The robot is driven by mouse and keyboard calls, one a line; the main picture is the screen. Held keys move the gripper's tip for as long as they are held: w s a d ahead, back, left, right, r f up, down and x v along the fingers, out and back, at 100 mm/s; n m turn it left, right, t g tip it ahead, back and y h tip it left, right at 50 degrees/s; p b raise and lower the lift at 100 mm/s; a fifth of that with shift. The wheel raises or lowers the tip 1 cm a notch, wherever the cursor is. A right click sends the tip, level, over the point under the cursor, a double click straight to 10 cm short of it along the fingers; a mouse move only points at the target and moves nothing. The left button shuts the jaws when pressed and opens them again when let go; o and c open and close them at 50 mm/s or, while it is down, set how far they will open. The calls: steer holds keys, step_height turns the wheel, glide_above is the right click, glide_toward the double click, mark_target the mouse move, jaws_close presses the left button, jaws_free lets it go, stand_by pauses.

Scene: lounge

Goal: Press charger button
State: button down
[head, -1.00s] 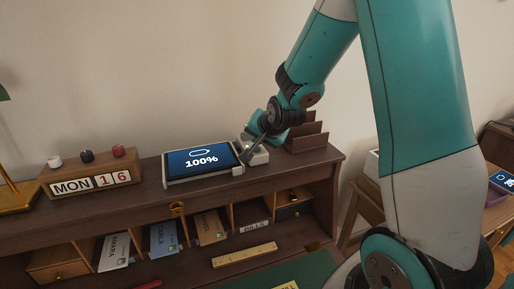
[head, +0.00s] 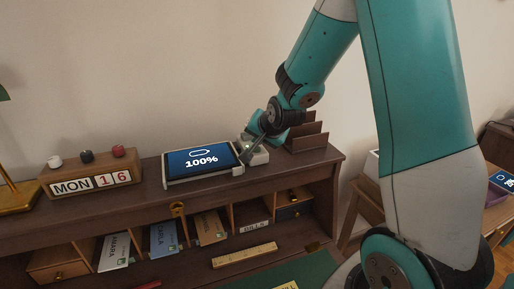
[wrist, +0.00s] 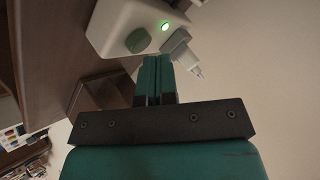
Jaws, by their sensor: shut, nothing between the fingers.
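The charger is a white box (wrist: 112,22) with a round dark-green button (wrist: 136,41), a lit green lamp (wrist: 165,27) and a pale plug (wrist: 178,44) at its right side. In the head view the charger (head: 259,157) sits on the desk's top shelf, right of a tablet (head: 188,158) whose screen reads 100%. My gripper (wrist: 157,58) is shut and empty. Its tips point at the charger's face, just below and right of the button in the wrist view. I cannot tell whether they touch it. My wrist partly hides the charger in the head view.
A brown letter rack (head: 308,135) stands right behind my wrist. A wooden calendar block (head: 90,172) reading MON 16 is at the left, beside a brass lamp (head: 16,196). Pigeonholes with envelopes (head: 163,238) lie below the top shelf (head: 150,187). A ruler (head: 244,255) lies lower down.

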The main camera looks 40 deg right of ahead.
mark_target(259, 148)
steer(key=shift+f, duration=0.1)
steer(key=shift+f+b, duration=0.4)
steer(key=shift+b, duration=0.15)
steer(key=shift+r, duration=0.1)
steer(key=shift+r+p, duration=0.35)
steer(key=shift+r, duration=0.05)
step_height(259, 148, up, 6)
steer(key=p, duration=0.4)
steer(key=shift+r, duration=0.1)
stand_by(0.3)
